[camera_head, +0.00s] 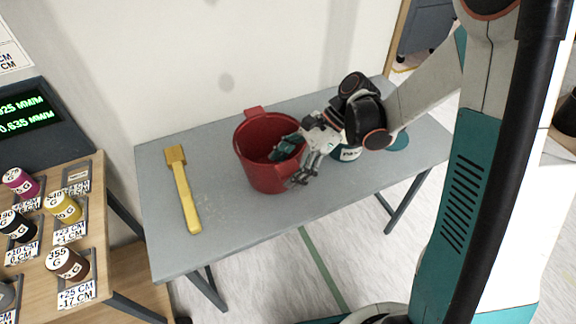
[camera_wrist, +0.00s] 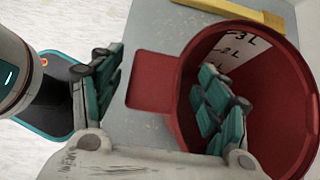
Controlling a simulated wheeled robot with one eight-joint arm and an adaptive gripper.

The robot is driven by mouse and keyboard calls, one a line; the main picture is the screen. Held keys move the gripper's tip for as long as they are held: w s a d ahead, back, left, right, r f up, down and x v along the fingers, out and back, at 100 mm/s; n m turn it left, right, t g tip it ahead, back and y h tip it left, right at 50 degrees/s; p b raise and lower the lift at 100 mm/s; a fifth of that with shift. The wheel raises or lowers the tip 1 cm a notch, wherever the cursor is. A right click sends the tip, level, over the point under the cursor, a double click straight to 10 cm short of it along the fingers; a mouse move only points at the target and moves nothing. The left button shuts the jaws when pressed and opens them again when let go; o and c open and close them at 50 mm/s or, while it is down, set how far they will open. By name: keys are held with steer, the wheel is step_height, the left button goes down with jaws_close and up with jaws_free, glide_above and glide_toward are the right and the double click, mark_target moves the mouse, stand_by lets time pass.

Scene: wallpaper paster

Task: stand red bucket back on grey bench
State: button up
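The red bucket (camera_head: 262,172) stands upright, or nearly so, on the grey bench (camera_head: 330,205). It has a tab at its back rim and another at the near right, under my gripper (camera_head: 296,160). My gripper is open across the rim at that near-right tab. In the wrist view the bucket (camera_wrist: 276,120) shows litre marks on its inner wall. One finger pad is inside the bucket and the other is outside, beyond the tab. My gripper (camera_wrist: 157,88) shows gaps on both sides of the tab. The bucket's floor is mostly hidden.
A yellow-handled brush (camera_head: 184,192) lies left of the bucket. A labelled paint can (camera_head: 347,154) stands partly hidden behind my gripper, near a teal disc (camera_head: 399,141). A wooden rack (camera_head: 95,215) with labelled pots stands left. The bench's front middle is clear.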

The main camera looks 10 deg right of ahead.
steer(key=shift+r, duration=0.2)
steer(key=p+v, duration=0.4)
steer(key=v, duration=0.8)
